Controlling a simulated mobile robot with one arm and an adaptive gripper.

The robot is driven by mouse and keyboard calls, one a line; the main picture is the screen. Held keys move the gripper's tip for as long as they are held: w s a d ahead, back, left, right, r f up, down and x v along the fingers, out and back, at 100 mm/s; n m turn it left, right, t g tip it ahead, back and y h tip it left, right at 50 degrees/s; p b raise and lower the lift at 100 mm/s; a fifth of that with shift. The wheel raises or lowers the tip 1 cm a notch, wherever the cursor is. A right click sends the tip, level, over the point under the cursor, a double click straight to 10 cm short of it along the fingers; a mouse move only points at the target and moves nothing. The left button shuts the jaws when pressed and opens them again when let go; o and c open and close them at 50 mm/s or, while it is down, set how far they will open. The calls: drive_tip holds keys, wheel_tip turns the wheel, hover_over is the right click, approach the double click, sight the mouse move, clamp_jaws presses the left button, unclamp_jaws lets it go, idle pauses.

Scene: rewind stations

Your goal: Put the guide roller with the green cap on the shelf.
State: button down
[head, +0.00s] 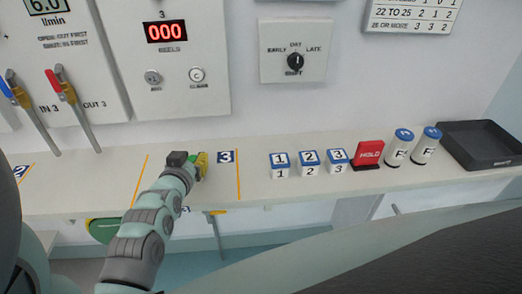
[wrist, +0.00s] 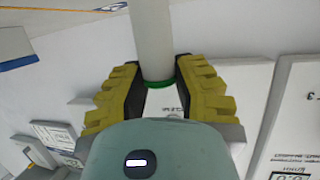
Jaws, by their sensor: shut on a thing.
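My gripper (head: 199,163) is over the white shelf (head: 80,178), just left of the number 3 label. In the wrist view my gripper (wrist: 159,90) has its yellow-backed fingers shut on the guide roller. The roller (wrist: 151,35) is a pale cylinder running up out of the picture, with a green ring at its cap end (wrist: 160,82) between the fingers. In the head view the arm and gripper hide nearly all of the roller; I cannot tell whether it touches the shelf.
To the right on the shelf stand several blue-topped numbered blocks (head: 309,163), a red HOLD block (head: 369,154), two blue-capped white cylinders (head: 399,147) and a black tray (head: 482,145). Orange lines mark the shelf. A panel with a red display (head: 166,32) is behind.

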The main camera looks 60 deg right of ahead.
drive_tip(key=shift+s+f+b, duration=0.1)
drive_tip(key=shift+f+b, duration=0.15)
drive_tip(key=shift+b, duration=0.05)
drive_tip(key=c, duration=0.8)
unclamp_jaws()
drive_tip(key=shift+a+r, duration=0.1)
drive_tip(key=shift+c, duration=0.2)
drive_tip(key=shift+r+p, duration=0.2)
drive_tip(key=shift+p, duration=0.15)
drive_tip(key=p+v, duration=0.4)
drive_tip(key=v, duration=0.8)
